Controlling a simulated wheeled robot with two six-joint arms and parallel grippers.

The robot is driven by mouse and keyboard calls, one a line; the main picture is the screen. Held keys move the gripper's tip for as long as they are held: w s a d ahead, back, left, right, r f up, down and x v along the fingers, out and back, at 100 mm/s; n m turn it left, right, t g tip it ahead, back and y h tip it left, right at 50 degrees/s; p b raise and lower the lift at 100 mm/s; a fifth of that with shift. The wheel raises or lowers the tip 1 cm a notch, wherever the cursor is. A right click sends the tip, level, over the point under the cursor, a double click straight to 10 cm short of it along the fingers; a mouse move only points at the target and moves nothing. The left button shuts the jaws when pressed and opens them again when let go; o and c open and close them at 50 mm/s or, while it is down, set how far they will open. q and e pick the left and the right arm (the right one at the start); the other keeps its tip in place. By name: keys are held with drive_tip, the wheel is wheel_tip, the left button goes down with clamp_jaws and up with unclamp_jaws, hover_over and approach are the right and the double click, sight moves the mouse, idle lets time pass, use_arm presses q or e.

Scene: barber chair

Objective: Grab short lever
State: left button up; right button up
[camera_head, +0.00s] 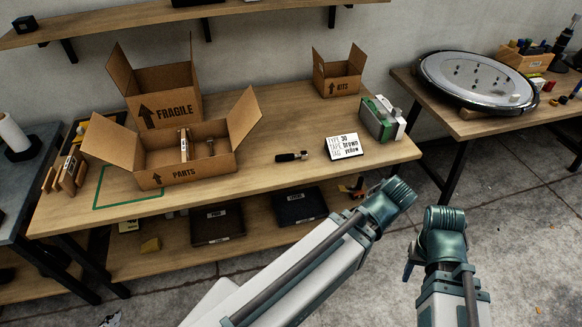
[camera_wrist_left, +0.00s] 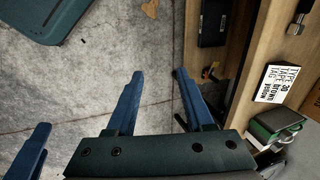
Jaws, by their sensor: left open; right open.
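A short lever with a black handle and a small metal end (camera_head: 291,156) lies on the wooden table, left of the label card. Part of it shows at the top right of the left wrist view (camera_wrist_left: 299,22).
The label card (camera_head: 343,145) and a green-and-white box (camera_head: 382,118) are right of the lever. The FRAGILE box (camera_head: 165,95) and the KITS box (camera_head: 337,75) stand behind. Black bins (camera_head: 300,207) sit on the lower shelf. The table around the lever is clear.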

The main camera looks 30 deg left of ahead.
use_arm(q)
drive_tip(key=w+a+f+m+t+y+b, duration=0.2)
drive_tip(key=w+a+f+m+b, duration=0.15)
drive_tip(key=a, duration=0.25)
drive_tip(key=w+a+f+m+t+y+b, duration=0.1)
drive_tip(key=w+a+f+m+t+b, duration=0.1)
drive_tip(key=w+a+m+b, duration=0.35)
drive_tip(key=m+t+y+b, duration=0.4)
drive_tip(key=m+b, duration=0.3)
drive_tip(key=m, duration=0.4)
approach(305, 158)
drive_tip(key=b+x, duration=0.2)
drive_tip(key=b, duration=0.1)
drive_tip(key=shift+w+a, duration=0.1)
drive_tip(key=shift+a, duration=0.1)
use_arm(e)
wheel_tip(305, 158, down, 21)
drive_tip(key=shift+f, duration=0.15)
use_arm(q)
drive_tip(key=b+x, duration=0.2)
drive_tip(key=x, duration=0.3)
drive_tip(key=shift+w+f, duration=0.1)
drive_tip(key=shift+f, duration=0.1)
drive_tip(key=shift+r, duration=0.1)
use_arm(e)
wheel_tip(305, 158, down, 2)
use_arm(q)
clamp_jaws()
